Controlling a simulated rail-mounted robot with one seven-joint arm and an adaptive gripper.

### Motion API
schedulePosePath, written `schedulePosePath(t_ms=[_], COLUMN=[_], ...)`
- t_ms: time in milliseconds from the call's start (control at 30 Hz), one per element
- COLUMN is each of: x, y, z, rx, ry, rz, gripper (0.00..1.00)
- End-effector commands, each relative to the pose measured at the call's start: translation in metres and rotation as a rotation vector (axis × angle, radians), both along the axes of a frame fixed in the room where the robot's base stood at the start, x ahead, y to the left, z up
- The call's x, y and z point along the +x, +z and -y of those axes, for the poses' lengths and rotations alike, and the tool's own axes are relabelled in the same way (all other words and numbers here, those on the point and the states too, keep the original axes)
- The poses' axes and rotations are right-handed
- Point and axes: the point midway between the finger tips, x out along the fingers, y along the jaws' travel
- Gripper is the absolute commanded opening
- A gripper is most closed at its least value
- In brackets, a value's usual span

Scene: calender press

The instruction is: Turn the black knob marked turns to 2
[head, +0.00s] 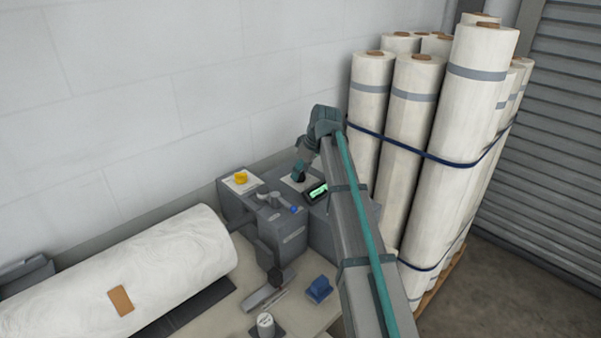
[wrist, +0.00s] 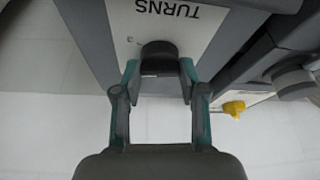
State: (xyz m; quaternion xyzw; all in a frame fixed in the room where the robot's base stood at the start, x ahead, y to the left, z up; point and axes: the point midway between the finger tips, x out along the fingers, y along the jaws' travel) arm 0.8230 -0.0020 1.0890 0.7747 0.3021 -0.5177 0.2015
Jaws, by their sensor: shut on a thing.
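The black knob (wrist: 160,54) sits on a white plate (wrist: 163,22) marked TURNS, which reads upside down in the wrist view. My gripper (wrist: 159,76) is shut on the knob, with one teal-tipped finger on each side of it. In the head view my gripper (head: 299,172) is over the grey machine, at the white plate beside the lit green display (head: 317,193). The knob itself is hard to make out there. The number it points to cannot be read; only a small mark shows on the plate beside it.
A yellow knob (head: 240,178) on another white plate is to the left; it also shows in the wrist view (wrist: 233,107). A blue button (head: 294,210) and a grey fitting (head: 268,197) are close by. Tall wrapped rolls (head: 415,110) stand behind my arm at right.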

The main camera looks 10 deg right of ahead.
Motion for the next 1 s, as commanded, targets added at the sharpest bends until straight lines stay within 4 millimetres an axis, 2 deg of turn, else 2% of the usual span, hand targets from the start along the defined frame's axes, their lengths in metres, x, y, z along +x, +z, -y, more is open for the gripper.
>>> schedulePosePath(t_ms=[400,1000], x=[0.0031,0.0024], y=[0.0004,0.0008], z=[0.0012,0.0008], rx=[0.000,0.000], ry=[0.279,0.355], rz=[0.003,0.003], gripper=[0.07,0.07])
